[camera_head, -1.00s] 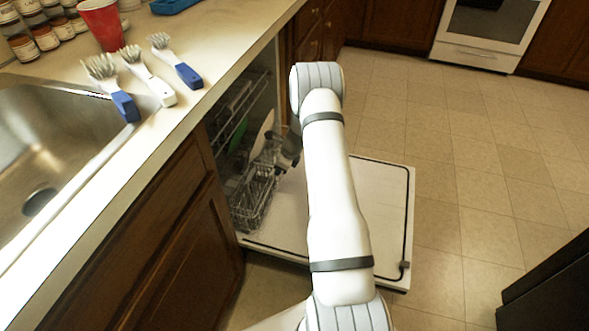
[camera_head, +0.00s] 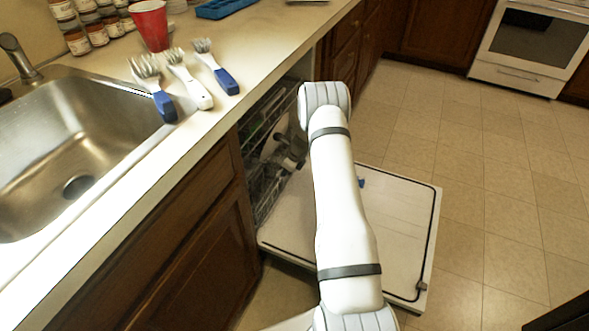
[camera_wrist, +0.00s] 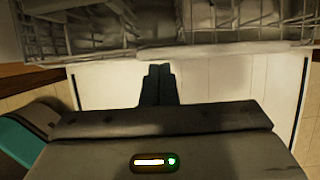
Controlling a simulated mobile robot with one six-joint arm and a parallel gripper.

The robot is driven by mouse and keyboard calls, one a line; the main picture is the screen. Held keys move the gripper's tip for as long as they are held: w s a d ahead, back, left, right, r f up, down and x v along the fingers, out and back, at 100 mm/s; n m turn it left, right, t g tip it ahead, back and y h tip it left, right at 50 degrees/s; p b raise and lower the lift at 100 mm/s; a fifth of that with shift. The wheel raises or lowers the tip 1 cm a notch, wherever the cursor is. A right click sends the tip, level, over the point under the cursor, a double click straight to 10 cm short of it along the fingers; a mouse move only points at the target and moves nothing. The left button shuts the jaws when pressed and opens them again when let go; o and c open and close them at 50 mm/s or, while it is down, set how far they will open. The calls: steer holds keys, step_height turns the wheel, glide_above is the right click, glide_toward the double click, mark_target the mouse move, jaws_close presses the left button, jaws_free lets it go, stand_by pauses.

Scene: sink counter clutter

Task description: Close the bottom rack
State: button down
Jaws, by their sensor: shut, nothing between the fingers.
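The bottom rack (camera_head: 264,187) is a grey wire basket inside the dishwasher, low behind the counter front. It also shows along the top of the wrist view (camera_wrist: 230,22), where its front edge lies just beyond my fingertips. The dishwasher door (camera_head: 400,220) is folded down flat and is pale inside. My gripper (camera_wrist: 158,72) is shut and empty, pointing at the rack's front from above the door. A small gap or a light touch at the rack cannot be told. In the head view my arm hides part of the door and rack.
A sink (camera_head: 75,140) is set in the counter at left. Wooden cabinets (camera_head: 165,245) flank the dishwasher. The tiled floor (camera_head: 490,200) at right is clear.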

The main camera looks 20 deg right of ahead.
steer(key=p+v, duration=0.2)
steer(key=v, duration=0.5)
steer(key=s+d+f+t+y+b, duration=0.3)
steer(key=s+d+t+y+b, duration=0.25)
steer(key=d, duration=0.35)
steer(key=r+b+x, duration=0.1)
steer(key=b+x, duration=0.2)
steer(key=x, duration=0.9)
steer(key=shift+w+a, duration=0.35)
steer(key=shift+a, duration=0.1)
